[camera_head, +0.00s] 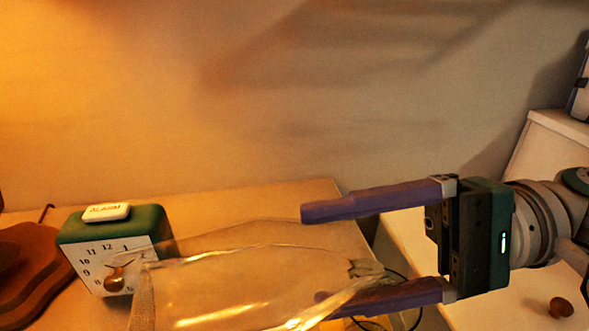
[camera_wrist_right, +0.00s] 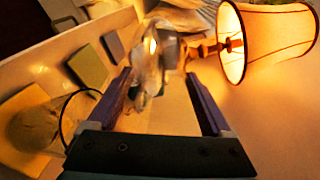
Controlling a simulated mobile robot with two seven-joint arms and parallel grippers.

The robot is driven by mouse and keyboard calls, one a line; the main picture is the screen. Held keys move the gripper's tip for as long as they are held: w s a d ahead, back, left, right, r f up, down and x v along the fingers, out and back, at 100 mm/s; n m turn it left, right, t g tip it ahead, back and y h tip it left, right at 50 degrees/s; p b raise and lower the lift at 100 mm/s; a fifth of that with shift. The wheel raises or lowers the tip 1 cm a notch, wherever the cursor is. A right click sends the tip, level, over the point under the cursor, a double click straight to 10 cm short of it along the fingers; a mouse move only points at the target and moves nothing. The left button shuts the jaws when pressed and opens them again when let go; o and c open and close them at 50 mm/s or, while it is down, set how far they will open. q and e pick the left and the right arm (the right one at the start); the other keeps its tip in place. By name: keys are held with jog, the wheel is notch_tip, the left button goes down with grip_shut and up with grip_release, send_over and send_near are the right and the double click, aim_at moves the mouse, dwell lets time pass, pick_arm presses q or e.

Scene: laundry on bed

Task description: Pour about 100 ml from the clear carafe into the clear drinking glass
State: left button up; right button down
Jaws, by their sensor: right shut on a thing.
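The clear carafe (camera_head: 250,285) is in the lower middle of the head view, tipped well over to one side. It is see-through and runs off the bottom edge. My right gripper (camera_head: 312,255) reaches in from the right with its purple fingers, one above and one below the carafe, and is shut on it. In the right wrist view, blurred clear glass (camera_wrist_right: 150,65) shows beyond the fingers. I cannot pick out the drinking glass for certain from the carafe. I cannot tell the liquid level. My left gripper is not in view.
A green alarm clock (camera_head: 110,245) stands on the wooden top, just left of and partly behind the carafe. A brown wooden object (camera_head: 30,275) is farther left. A lit lamp (camera_wrist_right: 265,42) shows in the wrist view. A white surface with a brown knob (camera_head: 561,307) is at right.

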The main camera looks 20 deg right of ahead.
jog(key=shift+a+r, duration=0.1)
jog(key=shift+a, duration=0.1)
jog(key=shift+w+a+y+b, duration=0.15)
jog(key=shift+a+y+b, duration=0.3)
jog(key=shift+a, duration=0.2)
dwell(0.7)
jog(key=shift+r, duration=0.1)
dwell(0.6)
